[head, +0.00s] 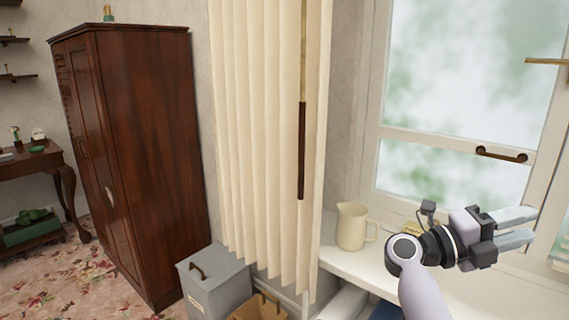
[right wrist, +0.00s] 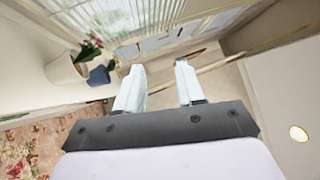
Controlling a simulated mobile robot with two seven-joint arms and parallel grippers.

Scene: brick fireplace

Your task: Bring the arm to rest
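My right gripper (head: 517,228) is raised in front of the window, above the white sill, with its fingers pointing right. In the right wrist view its two pale fingers (right wrist: 158,88) are apart with nothing between them. My right arm comes up from the bottom of the head view. My left gripper is in neither view.
A cream jug (head: 352,226) stands on the sill (head: 350,263), left of my right arm. The window (head: 455,100) is behind the gripper. A cream curtain (head: 262,130), dark wardrobe (head: 150,150) and grey bin (head: 215,285) are left. The right wrist view shows a potted plant (right wrist: 68,72).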

